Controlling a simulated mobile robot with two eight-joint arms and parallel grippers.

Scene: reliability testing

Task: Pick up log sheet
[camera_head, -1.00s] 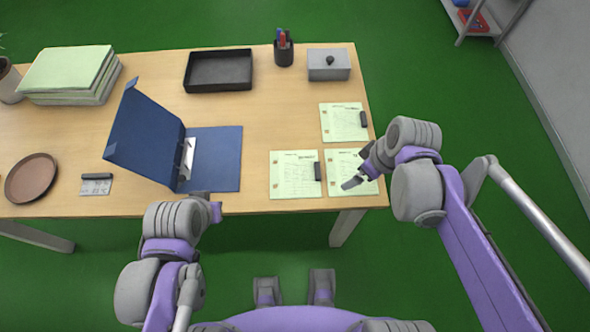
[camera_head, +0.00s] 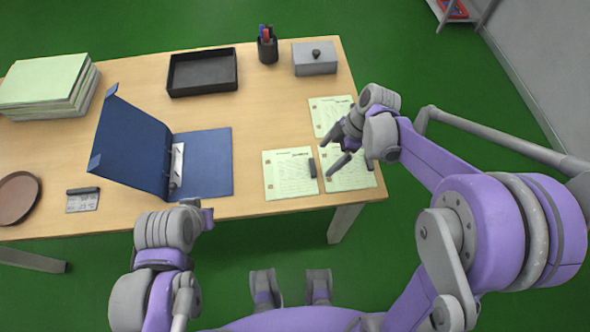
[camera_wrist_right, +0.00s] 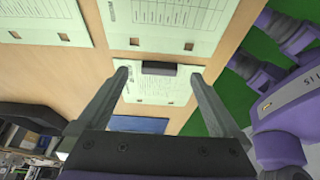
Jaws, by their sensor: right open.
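Three pale green log sheets lie flat on the table's right part: a front left sheet (camera_head: 285,178), a front right sheet (camera_head: 350,180) and a back sheet (camera_head: 325,114). A small black clip (camera_head: 312,168) sits at the right edge of the front left sheet. My right gripper (camera_head: 326,161) is open above the front right sheet and hides part of it. In the right wrist view, its open fingers (camera_wrist_right: 159,76) frame a sheet (camera_wrist_right: 150,91) with a black clip (camera_wrist_right: 158,68); nothing is between them. My left gripper (camera_head: 207,217) is near the front edge, its jaws unclear.
An open blue binder (camera_head: 207,165) stands left of the sheets. Behind are a black tray (camera_head: 203,89), a pen cup (camera_head: 267,48) and a grey lidded box (camera_head: 315,62). A paper stack (camera_head: 45,82) and brown plate (camera_head: 16,196) are at left.

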